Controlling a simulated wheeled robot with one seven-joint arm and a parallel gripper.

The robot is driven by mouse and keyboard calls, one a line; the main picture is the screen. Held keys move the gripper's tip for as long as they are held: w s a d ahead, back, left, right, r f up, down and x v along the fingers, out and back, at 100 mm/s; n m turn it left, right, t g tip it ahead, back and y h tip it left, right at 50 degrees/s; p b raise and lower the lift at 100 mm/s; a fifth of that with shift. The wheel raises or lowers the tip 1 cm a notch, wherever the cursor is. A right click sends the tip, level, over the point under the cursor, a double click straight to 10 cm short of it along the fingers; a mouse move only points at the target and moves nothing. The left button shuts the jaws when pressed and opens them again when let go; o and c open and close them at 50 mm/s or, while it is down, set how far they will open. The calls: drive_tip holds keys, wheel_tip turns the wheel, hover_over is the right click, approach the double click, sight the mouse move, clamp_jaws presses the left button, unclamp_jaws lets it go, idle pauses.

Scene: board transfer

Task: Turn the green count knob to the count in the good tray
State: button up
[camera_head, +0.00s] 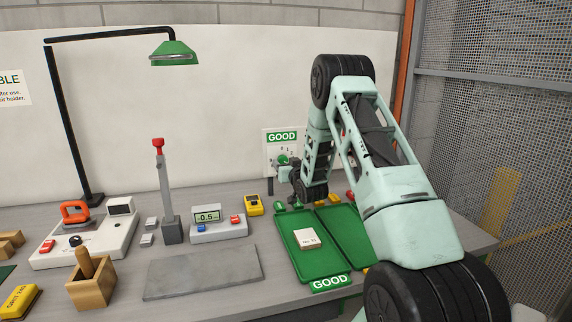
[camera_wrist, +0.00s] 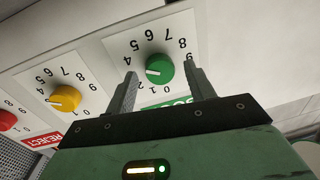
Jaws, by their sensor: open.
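The green count knob (camera_wrist: 159,68) sits on a white dial plate with upside-down digits in the wrist view. Its white mark points left, towards the low digits; a finger hides part of that side, so I cannot tell the exact count. My gripper (camera_wrist: 161,73) is open, with one finger on each side of the knob and gaps between. In the head view the knob (camera_head: 282,160) shows under a GOOD sign, with my gripper (camera_head: 285,176) close by. The good tray (camera_head: 327,273) is green, with one white labelled block (camera_head: 307,239) visible inside; my arm may hide more.
A yellow knob (camera_wrist: 65,97) and a red knob (camera_wrist: 7,120) sit along the panel beside a REJECT label. A second green tray (camera_head: 345,232) lies right, partly behind my arm. A yellow device (camera_head: 253,205), a display box (camera_head: 219,227) and a grey slab (camera_head: 203,273) stand left.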

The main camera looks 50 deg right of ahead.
drive_tip(key=c, duration=1)
drive_tip(key=shift+f+n+b, duration=0.1)
drive_tip(key=shift+n+b, duration=0.2)
drive_tip(key=shift+b, duration=0.2)
drive_tip(key=n+b, duration=0.2)
drive_tip(key=b, duration=0.1)
drive_tip(key=shift+a+f+n+b, duration=0.1)
drive_tip(key=shift+n+b, duration=0.2)
drive_tip(key=n+b, duration=0.5)
drive_tip(key=shift+g+b, duration=0.4)
drive_tip(key=n+b, duration=0.5)
drive_tip(key=shift+w+a+g+h, duration=0.1)
drive_tip(key=shift+g+h, duration=0.2)
drive_tip(key=shift+r+n+b, duration=0.25)
drive_tip(key=shift+n+b, duration=1)
drive_tip(key=shift+n, duration=0.45)
